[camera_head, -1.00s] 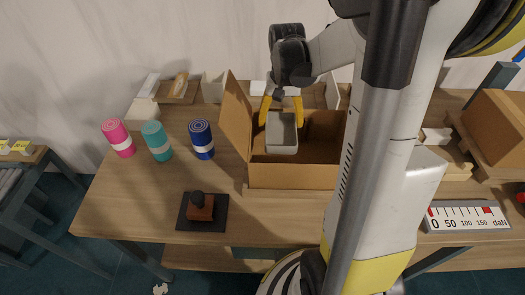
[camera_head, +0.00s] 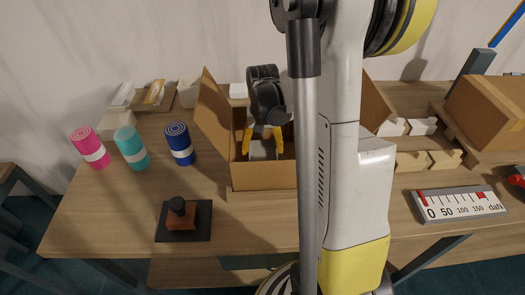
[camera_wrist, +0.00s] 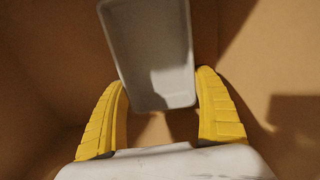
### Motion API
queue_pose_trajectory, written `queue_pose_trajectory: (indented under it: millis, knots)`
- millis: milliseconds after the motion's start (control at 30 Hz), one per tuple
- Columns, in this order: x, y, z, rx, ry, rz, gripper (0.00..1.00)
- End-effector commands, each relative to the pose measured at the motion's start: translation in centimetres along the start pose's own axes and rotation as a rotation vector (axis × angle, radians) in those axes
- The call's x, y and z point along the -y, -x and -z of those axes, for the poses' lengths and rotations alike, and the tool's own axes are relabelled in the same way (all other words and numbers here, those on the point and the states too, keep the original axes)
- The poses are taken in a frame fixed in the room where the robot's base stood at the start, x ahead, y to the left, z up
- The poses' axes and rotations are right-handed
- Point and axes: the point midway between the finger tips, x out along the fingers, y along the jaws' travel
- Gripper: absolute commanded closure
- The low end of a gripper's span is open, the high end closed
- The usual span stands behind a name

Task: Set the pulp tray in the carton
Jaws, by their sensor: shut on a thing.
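The pulp tray (camera_wrist: 155,50) is a grey, shallow rectangular tray. In the wrist view it lies between the two yellow fingers of my gripper (camera_wrist: 161,95), which is shut on it. In the head view the tray (camera_head: 262,150) shows only in part, between the fingers of my gripper (camera_head: 262,143) and inside the open brown carton (camera_head: 264,177). Carton walls surround it in the wrist view. I cannot tell whether the tray touches the carton floor. My arm hides the carton's right side.
Pink (camera_head: 89,148), teal (camera_head: 131,148) and blue (camera_head: 180,144) rolls stand left of the carton. A dark block with a knob (camera_head: 182,218) lies at the front left. The carton's left flap (camera_head: 216,115) stands up.

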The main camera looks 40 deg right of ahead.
Motion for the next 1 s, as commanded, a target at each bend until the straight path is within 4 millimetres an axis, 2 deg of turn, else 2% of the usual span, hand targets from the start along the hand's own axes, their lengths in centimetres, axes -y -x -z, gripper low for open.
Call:
queue_pose_trajectory:
  millis: [233,267,300,567,667,767,1000]
  knots:
    - [0.0,-0.4,0.0,0.000,0.000,0.000,0.52]
    - [0.0,-0.2,0.0,0.000,0.000,0.000,0.13]
    - [0.0,-0.2,0.0,0.000,0.000,0.000,0.01]
    - [0.0,-0.1,0.0,0.000,0.000,0.000,0.00]
    - [0.0,0.8,0.0,0.000,0.000,0.000,0.00]
    - [0.0,2.6,0.0,0.000,0.000,0.000,0.00]
    - [0.0,8.3,0.0,0.000,0.000,0.000,0.00]
